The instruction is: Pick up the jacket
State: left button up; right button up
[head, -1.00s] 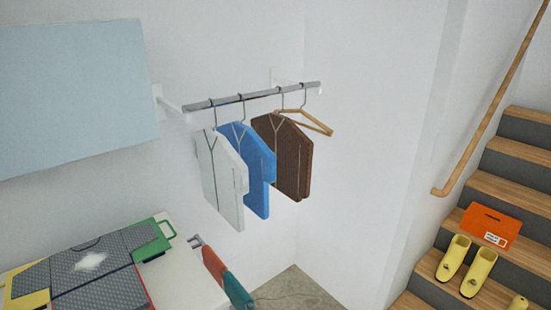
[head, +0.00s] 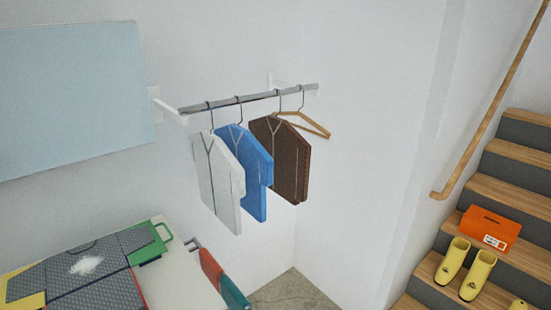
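Three garments hang on a metal rail (head: 250,98) fixed to the wall in the head view. A white one (head: 216,185) hangs at the left, a blue one (head: 250,180) in the middle and a dark brown one (head: 284,160) at the right. They overlap, so parts of the blue and brown ones are hidden. I cannot tell for certain which is the jacket. An empty wooden hanger (head: 312,124) hangs at the rail's right end. Neither gripper is in view.
A white table (head: 175,285) at lower left bears a grey, green and yellow item (head: 95,275). Red and teal cloths (head: 212,268) hang beside it. Wooden stairs (head: 500,200) at right hold an orange box (head: 490,229) and yellow boots (head: 453,260). Floor (head: 295,290) shows below the garments.

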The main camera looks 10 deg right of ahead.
aim_at(290, 153)
jog(key=i+l+u, duration=0.15)
jog(key=l, duration=0.3)
jog(key=i+l+u, duration=0.15)
jog(key=l, duration=0.35)
jog(key=i+l+u, duration=0.15)
jog(key=l, duration=0.35)
jog(key=l+u, duration=0.15)
jog(key=l, duration=0.4)
jog(key=i, duration=0.05)
